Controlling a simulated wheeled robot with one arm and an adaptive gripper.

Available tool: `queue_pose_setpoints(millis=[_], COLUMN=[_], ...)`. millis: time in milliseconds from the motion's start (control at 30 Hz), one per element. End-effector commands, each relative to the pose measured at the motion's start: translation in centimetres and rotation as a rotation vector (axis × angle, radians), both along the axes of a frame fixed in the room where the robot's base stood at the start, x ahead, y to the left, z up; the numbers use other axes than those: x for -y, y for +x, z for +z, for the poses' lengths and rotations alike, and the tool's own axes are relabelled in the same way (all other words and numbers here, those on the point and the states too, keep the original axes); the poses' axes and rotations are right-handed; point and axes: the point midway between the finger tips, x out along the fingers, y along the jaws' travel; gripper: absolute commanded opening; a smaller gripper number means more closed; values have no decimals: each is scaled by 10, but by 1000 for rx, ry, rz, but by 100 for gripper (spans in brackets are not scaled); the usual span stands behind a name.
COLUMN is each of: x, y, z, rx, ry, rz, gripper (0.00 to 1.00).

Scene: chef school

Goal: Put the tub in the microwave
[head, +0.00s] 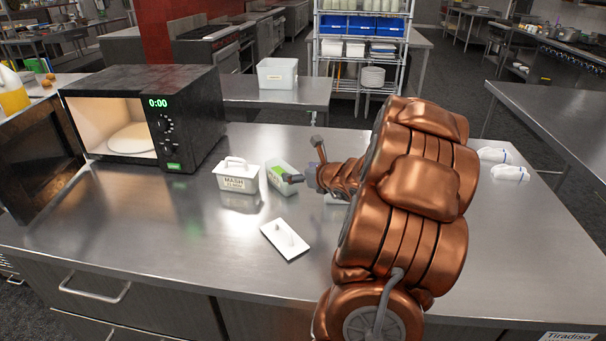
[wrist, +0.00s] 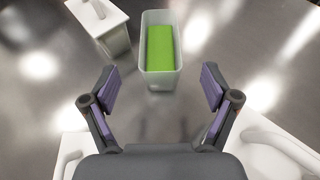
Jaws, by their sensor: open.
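An open white tub (head: 278,180) with green contents stands on the steel counter; it also shows in the wrist view (wrist: 160,73), ahead of my fingers. A lidded white tub labelled MASH (head: 238,182) stands just left of it and shows at the top left of the wrist view (wrist: 112,36). The black microwave (head: 195,115) is at the back left, its door (head: 38,160) swung open and a pale round plate (head: 132,138) inside. My gripper (head: 304,162) is open and empty, with its fingers (wrist: 158,80) apart and short of the green-filled tub.
A loose white lid (head: 285,240) lies in front of the tubs. Another white piece with a handle (wrist: 280,150) is partly hidden by my gripper. A yellow bottle (head: 12,92) is at the far left. White wrapped items (head: 510,172) lie at right. The counter's front left is clear.

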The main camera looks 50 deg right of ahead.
Motion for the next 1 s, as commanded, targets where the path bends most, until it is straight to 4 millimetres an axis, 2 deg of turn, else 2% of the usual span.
queue_pose_setpoints(millis=[200,400,467,533,567,667,700,767,800,867,900,1000], x=[-2,-5,-14,-37,-51,-118,-151,-201,-234,-281,-309,-373], y=[-11,-10,-6,4,9,26,30,31,28,18,9,-24], z=[6,7,9,15,19,35,39,44,47,47,47,42], rx=[3,1,-1,-5,-7,-12,-17,-20,-19,-18,-17,-13], ry=[-2,-5,-22,-62,-88,-205,-262,-351,-409,-494,-553,-694], rz=[-1,9,39,112,158,368,470,629,736,898,1003,1264], gripper=[87,87,87,87,87,87,87,87,87,87,87,87])
